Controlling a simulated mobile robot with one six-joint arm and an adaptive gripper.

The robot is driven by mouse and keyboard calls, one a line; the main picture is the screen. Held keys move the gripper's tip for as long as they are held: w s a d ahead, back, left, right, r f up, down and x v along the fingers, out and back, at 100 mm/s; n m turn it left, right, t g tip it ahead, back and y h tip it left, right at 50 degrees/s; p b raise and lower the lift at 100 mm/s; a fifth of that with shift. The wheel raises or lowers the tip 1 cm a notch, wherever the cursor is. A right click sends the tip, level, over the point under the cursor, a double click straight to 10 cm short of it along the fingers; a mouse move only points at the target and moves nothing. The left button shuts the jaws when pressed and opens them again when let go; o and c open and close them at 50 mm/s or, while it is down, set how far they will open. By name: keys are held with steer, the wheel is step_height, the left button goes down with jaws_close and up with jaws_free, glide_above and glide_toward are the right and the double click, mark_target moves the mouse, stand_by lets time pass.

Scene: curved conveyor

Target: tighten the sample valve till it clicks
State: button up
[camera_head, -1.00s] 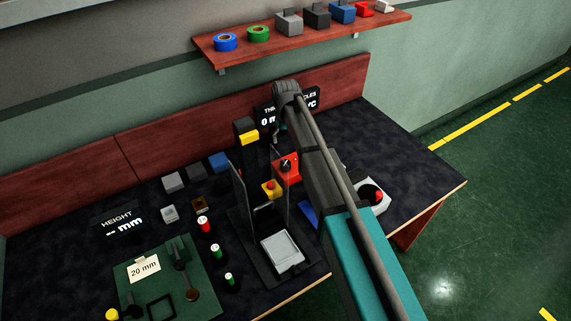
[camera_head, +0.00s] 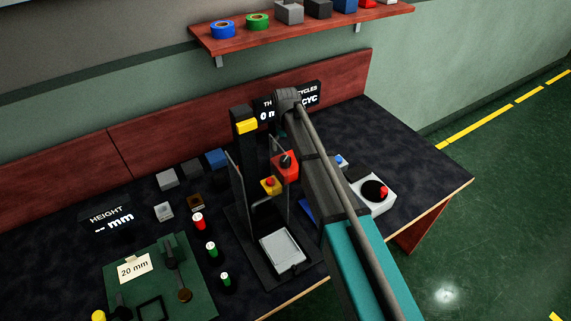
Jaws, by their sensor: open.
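No part in view is clearly marked as the sample valve. A red box with a dark knob on it (camera_head: 284,166) stands on the bench at the centre, just left of my arm. A white unit with a round black top and a red piece (camera_head: 374,192) stands to the right of my arm. I cannot tell which of these, if either, is the valve. My arm reaches from the lower right up to a dark joint in front of the display at the back. My gripper is not visible; the arm seems to hide it.
A black stand with upright plates and a pale tray (camera_head: 282,249) is in front of the red box, with a yellow-and-red button (camera_head: 270,184) nearby. A loaded shelf (camera_head: 300,36) is above.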

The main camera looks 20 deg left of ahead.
steer(key=shift+f+b, duration=3.4)
steer(key=shift+f, duration=0.25)
steer(key=c, duration=1.1)
steer(key=shift+c, duration=0.2)
steer(key=shift+m, duration=0.5)
steer(key=o, duration=1.1)
steer(key=shift+o, duration=0.2)
steer(key=shift+n, duration=0.4)
